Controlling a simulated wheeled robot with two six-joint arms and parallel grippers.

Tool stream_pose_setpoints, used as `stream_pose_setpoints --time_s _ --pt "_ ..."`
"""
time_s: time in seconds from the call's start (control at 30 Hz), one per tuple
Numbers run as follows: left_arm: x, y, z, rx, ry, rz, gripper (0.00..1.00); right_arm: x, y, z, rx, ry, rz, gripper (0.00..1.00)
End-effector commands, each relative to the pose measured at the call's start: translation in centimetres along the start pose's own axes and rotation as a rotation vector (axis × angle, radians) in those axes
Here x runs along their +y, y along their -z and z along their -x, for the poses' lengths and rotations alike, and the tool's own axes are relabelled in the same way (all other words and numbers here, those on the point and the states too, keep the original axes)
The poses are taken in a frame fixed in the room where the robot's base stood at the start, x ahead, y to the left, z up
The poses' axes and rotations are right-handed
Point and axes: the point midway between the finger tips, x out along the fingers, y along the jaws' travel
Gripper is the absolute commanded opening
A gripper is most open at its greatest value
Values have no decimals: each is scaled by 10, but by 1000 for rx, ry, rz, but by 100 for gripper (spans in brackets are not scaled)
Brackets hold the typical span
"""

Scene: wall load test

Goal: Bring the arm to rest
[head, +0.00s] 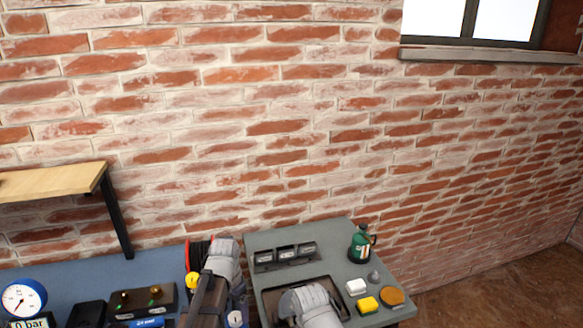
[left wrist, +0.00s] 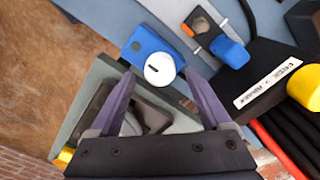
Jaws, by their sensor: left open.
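My left gripper (left wrist: 158,80) shows in the left wrist view with its two purple fingers spread apart. Nothing is held between them. Beyond the fingertips is a blue block with a white round face with a dark slot (left wrist: 160,69); I cannot tell whether the fingers touch it. In the head view, grey and dark arm parts show at the bottom centre, and the fingertips cannot be made out there. My right gripper is not in view.
A blue gauge (head: 22,299) stands at the left, below a wooden shelf (head: 50,183). A black labelled box (left wrist: 262,82) and red cables (left wrist: 275,148) lie near the gripper.

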Motion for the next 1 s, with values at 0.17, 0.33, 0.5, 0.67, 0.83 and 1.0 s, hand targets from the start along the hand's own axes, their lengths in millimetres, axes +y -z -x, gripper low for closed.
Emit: stream_pose_setpoints --time_s 0.17,0.33,0.5,0.67,0.83,1.0 --pt "0 0 -18 0 0 0 81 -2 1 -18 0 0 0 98" --pt "0 0 -19 0 0 0 81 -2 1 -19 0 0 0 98" --pt "0 0 -18 0 0 1 81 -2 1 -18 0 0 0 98" --pt "0 0 -13 0 0 0 81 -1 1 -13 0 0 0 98" --pt "0 0 6 0 0 0 81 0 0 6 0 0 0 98" --pt "0 0 28 0 0 0 81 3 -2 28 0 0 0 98"
